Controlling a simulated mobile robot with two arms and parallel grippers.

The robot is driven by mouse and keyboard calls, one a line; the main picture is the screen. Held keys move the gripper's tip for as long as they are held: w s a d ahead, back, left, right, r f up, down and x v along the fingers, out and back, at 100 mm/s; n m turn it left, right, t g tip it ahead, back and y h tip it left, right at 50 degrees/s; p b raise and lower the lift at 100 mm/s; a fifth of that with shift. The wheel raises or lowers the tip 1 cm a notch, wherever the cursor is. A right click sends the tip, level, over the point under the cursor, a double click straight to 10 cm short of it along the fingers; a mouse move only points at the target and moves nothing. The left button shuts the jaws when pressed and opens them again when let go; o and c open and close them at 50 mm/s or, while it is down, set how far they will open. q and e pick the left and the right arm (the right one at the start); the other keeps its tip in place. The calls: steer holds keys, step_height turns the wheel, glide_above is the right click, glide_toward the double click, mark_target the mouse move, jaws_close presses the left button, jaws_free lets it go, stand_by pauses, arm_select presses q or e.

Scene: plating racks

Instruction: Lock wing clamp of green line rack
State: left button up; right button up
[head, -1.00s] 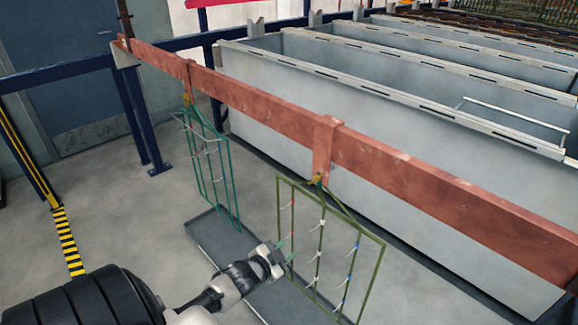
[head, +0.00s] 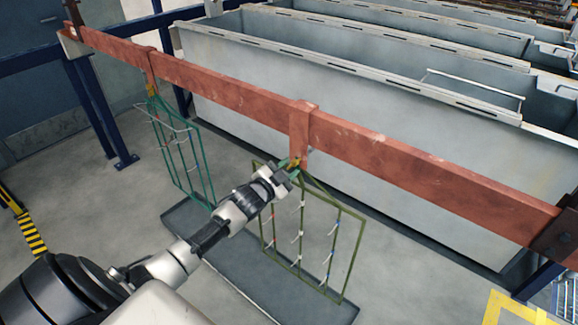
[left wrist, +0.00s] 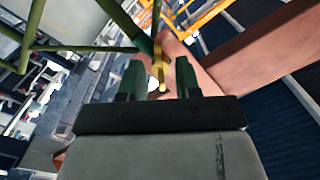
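An olive-green wire rack (head: 341,252) hangs from the copper-coloured bar (head: 400,160) by a copper hook strap (head: 300,132). Its small yellow wing clamp (left wrist: 160,72) is at the foot of the strap and is mostly hidden by my gripper in the head view. My left gripper (head: 290,172) is at the clamp; in the left wrist view its two green fingertips (left wrist: 160,80) are apart, with the yellow clamp between or just beyond them. Contact cannot be told. A teal-green rack (head: 180,150) hangs farther left on the same bar. My right gripper is out of view.
Long grey tanks (head: 380,110) stand behind the bar. A low dark tray (head: 310,303) lies on the floor under the racks. Blue posts (head: 95,105) stand at the left. The grey floor in front is mostly clear.

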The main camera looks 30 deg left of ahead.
arm_select(q)
steer(key=shift+w, duration=0.45)
jaws_close()
steer(key=shift+n, duration=0.4)
steer(key=n+p, duration=0.1)
steer(key=n, duration=0.1)
steer(key=shift+d+n, duration=0.1)
steer(key=shift+n, duration=2.2)
steer(key=shift+d, duration=0.1)
